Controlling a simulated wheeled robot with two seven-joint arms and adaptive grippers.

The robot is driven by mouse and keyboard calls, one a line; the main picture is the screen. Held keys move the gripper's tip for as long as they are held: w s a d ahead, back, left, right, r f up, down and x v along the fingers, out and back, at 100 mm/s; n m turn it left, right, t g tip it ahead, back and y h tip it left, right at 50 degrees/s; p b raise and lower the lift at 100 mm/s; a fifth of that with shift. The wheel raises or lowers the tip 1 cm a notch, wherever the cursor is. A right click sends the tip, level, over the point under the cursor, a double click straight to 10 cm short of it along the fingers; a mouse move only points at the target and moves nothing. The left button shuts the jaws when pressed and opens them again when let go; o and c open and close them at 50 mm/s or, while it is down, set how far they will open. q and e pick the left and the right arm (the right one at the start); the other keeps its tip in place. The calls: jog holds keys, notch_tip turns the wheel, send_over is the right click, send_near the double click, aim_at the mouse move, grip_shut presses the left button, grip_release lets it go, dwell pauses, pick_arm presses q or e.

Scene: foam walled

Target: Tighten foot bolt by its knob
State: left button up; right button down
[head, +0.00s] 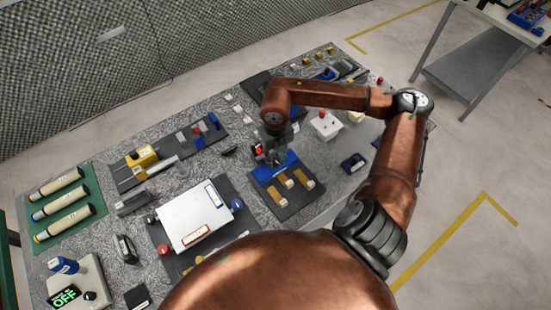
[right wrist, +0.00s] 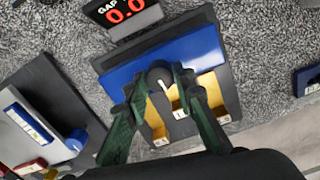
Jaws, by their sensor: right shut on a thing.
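The fixture with the foot bolt is a dark plate (head: 287,208) with a blue block (head: 277,171) and tan pieces, in the middle of the bench. It fills the centre of the right wrist view, where the blue block (right wrist: 122,72) crosses it. A dark round knob (right wrist: 160,77) stands at the block's front edge. My right gripper (head: 272,158) comes down over the block. In the right wrist view my right gripper's green fingers (right wrist: 157,88) are shut on the knob, one on each side. The bolt's lower part is hidden. My left gripper is not in view.
A small display (right wrist: 122,12) behind the block reads "GAP 0.0" in red. A white panel (head: 192,216) on a dark plate lies to the left. Other fixtures crowd the bench around.

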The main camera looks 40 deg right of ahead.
aim_at(276, 160)
dwell(0.3)
jog(key=c, duration=1.6)
grip_release()
jog(key=shift+r, duration=0.1)
notch_tip(276, 160, up, 12)
jog(key=shift+f, duration=0.1)
